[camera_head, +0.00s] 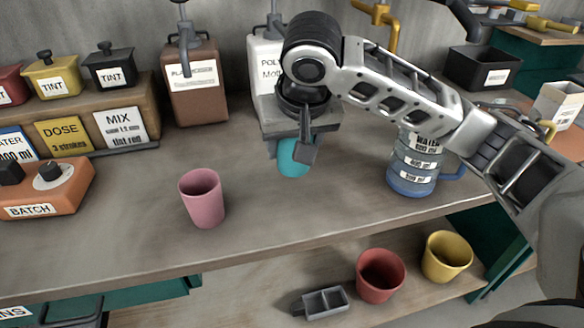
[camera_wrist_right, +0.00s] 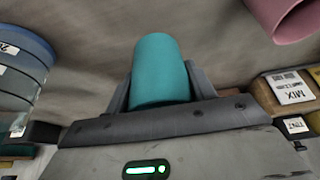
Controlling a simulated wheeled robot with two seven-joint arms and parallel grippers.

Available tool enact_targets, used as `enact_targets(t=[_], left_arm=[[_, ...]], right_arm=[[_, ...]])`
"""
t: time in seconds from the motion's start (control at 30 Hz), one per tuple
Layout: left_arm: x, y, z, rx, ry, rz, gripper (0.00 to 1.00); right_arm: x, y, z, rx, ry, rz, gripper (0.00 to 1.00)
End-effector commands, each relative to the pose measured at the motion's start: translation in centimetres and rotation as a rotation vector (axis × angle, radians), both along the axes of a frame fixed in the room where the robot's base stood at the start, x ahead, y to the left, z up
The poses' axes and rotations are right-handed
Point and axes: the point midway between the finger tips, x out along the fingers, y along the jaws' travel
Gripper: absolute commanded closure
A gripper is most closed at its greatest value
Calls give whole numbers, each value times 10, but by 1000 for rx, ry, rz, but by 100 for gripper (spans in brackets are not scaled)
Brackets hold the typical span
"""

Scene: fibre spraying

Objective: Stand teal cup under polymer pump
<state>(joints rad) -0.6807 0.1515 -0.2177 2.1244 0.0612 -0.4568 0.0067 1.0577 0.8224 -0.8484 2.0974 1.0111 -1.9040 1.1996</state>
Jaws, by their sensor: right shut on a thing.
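The teal cup (camera_head: 293,160) is held by my right gripper (camera_head: 306,150) in front of the white polymer pump bottle (camera_head: 262,60). The gripper and forearm hide much of the bottle and the cup's upper part. In the right wrist view the teal cup (camera_wrist_right: 160,70) sits between the two fingers of my right gripper (camera_wrist_right: 160,85), which are shut on it. I cannot tell whether the cup's base touches the bench. The polymer pump's spout is mostly hidden behind my wrist. My left gripper is not in view.
A pink cup (camera_head: 203,197) stands on the bench to the left. A blue water jug (camera_head: 412,165) stands to the right. A brown pump bottle (camera_head: 195,85) is at the back. Red (camera_head: 380,275) and yellow (camera_head: 446,256) cups are on the lower shelf. The bench front between pink cup and jug is clear.

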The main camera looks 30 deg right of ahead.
Motion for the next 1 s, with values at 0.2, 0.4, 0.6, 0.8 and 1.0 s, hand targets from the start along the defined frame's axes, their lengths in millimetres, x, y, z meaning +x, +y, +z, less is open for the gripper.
enact_targets(t=[0.2, 0.4, 0.6, 0.8, 1.0], left_arm=[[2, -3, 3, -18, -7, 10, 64], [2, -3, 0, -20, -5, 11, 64], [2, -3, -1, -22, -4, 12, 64], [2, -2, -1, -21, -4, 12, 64], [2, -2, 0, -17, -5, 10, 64]], right_arm=[[17, -6, -20, 0, -2, 0, 67], [25, -9, -43, -2, 2, 0, 67], [25, -9, -61, 0, -2, 2, 67], [25, -9, -61, 0, -2, 1, 67], [24, -9, -65, 0, -1, 1, 37]])
